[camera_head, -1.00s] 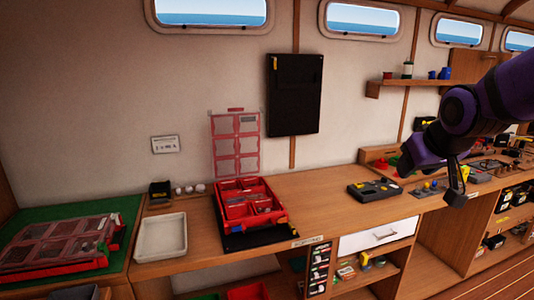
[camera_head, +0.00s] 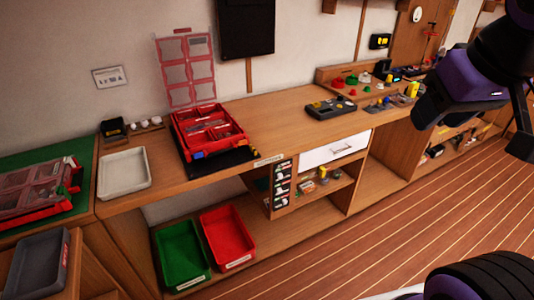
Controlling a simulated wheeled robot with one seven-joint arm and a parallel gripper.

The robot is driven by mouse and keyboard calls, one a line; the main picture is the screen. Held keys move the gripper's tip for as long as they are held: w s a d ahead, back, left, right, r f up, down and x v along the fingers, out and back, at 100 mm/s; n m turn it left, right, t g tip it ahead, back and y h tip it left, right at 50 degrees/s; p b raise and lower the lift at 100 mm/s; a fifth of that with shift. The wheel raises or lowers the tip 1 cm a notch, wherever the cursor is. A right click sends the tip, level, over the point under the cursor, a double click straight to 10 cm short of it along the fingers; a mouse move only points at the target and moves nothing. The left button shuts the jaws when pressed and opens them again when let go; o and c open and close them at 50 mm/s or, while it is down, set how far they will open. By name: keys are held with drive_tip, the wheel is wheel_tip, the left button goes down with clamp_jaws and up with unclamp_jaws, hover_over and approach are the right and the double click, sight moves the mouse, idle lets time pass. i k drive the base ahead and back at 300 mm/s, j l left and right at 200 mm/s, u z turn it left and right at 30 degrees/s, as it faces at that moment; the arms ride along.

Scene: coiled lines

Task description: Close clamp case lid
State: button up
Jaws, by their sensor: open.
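The red clamp case (camera_head: 209,132) sits on a black mat on the wooden bench, left of centre. Its clear, red-framed lid (camera_head: 186,71) stands upright behind it, open against the wall. Small parts lie in the case's compartments. My gripper (camera_head: 522,132) is at the far right of the view, well apart from the case. It is partly seen at the edge, with a dark finger hanging down, and it is open with nothing seen in it.
A white tray (camera_head: 124,173) stands left of the case. A second red case with a lid (camera_head: 40,190) lies on a green mat. A black device (camera_head: 331,107) sits on the bench to the right. Green (camera_head: 181,257) and red bins (camera_head: 227,238) stand below. The wooden floor at right is clear.

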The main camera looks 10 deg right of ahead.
sight(185, 48)
drive_tip(key=i+l, duration=0.1)
drive_tip(key=i, duration=0.6)
drive_tip(key=i+l+u, duration=0.1)
drive_tip(key=i, duration=0.6)
